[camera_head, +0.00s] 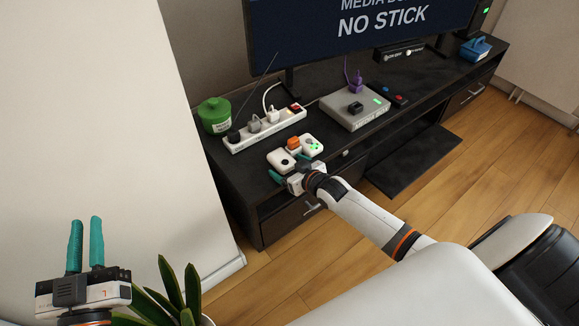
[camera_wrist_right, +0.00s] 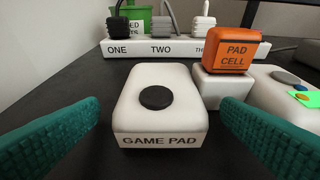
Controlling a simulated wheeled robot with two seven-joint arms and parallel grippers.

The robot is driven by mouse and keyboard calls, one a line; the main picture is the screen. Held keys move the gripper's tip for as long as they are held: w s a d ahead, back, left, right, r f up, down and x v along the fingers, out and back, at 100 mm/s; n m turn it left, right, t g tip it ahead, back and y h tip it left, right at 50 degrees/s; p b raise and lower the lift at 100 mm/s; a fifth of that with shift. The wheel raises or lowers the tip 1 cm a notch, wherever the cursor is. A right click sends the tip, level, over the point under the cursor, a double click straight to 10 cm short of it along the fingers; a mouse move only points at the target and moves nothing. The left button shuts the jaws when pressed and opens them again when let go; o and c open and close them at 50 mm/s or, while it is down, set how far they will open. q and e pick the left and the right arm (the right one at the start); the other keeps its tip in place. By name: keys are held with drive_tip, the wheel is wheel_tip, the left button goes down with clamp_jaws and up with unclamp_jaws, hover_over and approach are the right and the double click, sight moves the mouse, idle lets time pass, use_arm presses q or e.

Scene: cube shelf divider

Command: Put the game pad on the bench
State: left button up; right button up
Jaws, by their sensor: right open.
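The game pad (camera_head: 281,160) is white, with a round dark stick on its left lobe; it also shows in the right wrist view (camera_wrist_right: 160,107), lettered GAME PAD. It appears to rest on the dark bench (camera_head: 240,180), near the front left edge. An orange pad cell (camera_head: 293,143) sits on its white middle block, and its right lobe has coloured buttons (camera_wrist_right: 304,97). My right gripper (camera_head: 290,168) is open, with one finger on each side of the left lobe and gaps visible in the wrist view. My left gripper (camera_head: 86,245) is open and empty, far from the bench.
A white power strip (camera_head: 265,129) with plugs lies behind the pad. A green jar (camera_head: 214,115) stands at the bench's left end. A grey box (camera_head: 354,108), a small dark device with coloured ends (camera_head: 387,92) and a screen (camera_head: 360,30) are further right. A plant (camera_head: 175,290) stands near my left gripper.

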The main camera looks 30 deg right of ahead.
drive_tip(key=v, duration=0.7)
drive_tip(key=shift+s, duration=0.25)
idle(0.9)
idle(0.5)
